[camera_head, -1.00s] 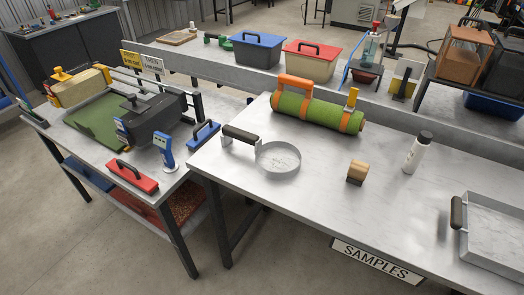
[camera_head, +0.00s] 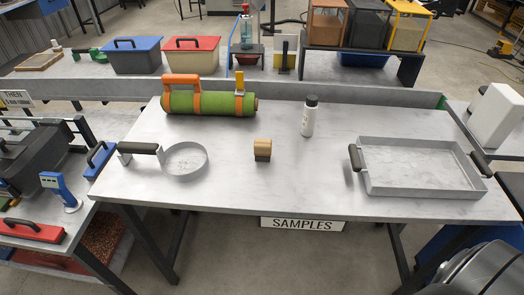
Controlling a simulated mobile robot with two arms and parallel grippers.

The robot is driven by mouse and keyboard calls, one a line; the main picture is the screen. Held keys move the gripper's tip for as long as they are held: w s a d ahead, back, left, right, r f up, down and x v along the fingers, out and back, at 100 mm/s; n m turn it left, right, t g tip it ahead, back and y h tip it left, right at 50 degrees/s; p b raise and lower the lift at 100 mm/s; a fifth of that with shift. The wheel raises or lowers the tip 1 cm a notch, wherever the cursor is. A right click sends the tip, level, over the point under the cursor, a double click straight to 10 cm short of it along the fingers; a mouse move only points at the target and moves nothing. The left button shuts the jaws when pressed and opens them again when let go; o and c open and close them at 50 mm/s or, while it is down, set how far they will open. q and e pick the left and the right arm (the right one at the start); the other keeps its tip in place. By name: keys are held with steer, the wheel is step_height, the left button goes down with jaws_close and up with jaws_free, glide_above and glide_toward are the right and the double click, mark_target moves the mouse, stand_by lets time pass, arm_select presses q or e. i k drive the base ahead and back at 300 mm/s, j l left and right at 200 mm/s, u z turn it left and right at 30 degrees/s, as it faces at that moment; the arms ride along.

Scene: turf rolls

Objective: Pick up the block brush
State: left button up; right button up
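The block brush (camera_head: 262,149) stands near the middle of the grey samples table (camera_head: 230,190). It has a light wooden top and a dark lower part. Nothing touches it, and clear table surface surrounds it. Neither of my grippers shows in the head view.
A round pan (camera_head: 186,160) lies left of the brush, and a large two-handled tray (camera_head: 420,168) lies right. A green turf roll (camera_head: 216,103) with orange straps and a white bottle (camera_head: 309,117) stand behind. A SAMPLES sign (camera_head: 302,224) hangs at the front edge.

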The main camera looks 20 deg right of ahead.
mark_target(263, 146)
steer(key=i+j+z, duration=0.4)
steer(key=j, duration=0.15)
steer(key=i+j+z, duration=0.2)
steer(key=j, duration=0.15)
steer(key=j+z, duration=0.2)
steer(key=i+j+z, duration=0.2)
steer(key=j, duration=0.3)
steer(key=k, duration=0.05)
